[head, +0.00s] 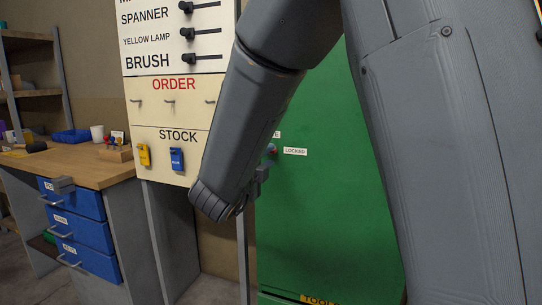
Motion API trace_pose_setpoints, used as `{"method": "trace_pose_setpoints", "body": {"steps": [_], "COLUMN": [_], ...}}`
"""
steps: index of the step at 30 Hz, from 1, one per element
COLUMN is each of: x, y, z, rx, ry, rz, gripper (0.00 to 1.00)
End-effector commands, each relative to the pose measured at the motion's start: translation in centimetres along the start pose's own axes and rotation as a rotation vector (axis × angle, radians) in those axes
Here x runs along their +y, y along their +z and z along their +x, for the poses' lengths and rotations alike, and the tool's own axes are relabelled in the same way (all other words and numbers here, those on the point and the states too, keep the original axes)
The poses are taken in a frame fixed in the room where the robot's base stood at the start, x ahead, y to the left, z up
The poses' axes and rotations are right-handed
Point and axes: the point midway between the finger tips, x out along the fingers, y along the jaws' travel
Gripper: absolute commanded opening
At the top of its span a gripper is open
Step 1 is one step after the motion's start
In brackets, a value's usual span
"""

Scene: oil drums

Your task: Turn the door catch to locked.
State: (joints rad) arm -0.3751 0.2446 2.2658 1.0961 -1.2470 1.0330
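A green door (330,215) stands behind my arm. A white label reading LOCKED (295,151) is on it. A small catch (271,149), with a reddish and bluish part showing, sits just left of that label. Most of the catch is hidden by my forearm, so how it is turned cannot be told. Another white label (277,134) is mostly covered above it. My gripper (262,175) shows only as a small dark part past my wrist, close to the catch and just below it in the picture. Its fingers are hidden, and whether it touches the catch cannot be told.
A board (175,120) with hooks, pegs and blue and yellow tags stands left of my arm. Further left is a wooden bench (75,165) with blue drawers (80,235). A shelf (30,40) stands behind it. My arm covers much of the door.

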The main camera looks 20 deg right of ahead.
Motion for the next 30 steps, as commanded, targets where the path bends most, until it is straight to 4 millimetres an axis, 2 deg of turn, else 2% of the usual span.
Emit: {"method": "trace_pose_setpoints", "body": {"steps": [3, 9, 22, 26, 30], "x": [0.0, 0.0, 0.1, 1.2, 3.8], "y": [0.1, 0.0, 0.2, 1.3, 2.8], "z": [-2.0, -3.8, -3.8, -3.4, -4.1], "rx": [-0.003, -0.001, -0.022, -0.134, -0.355], "ry": [-0.001, -0.001, 0.016, 0.092, 0.22], "rz": [0.0, 0.0, -0.02, -0.13, -0.359], "gripper": [0.27, 0.27, 0.27, 0.27, 0.27]}}
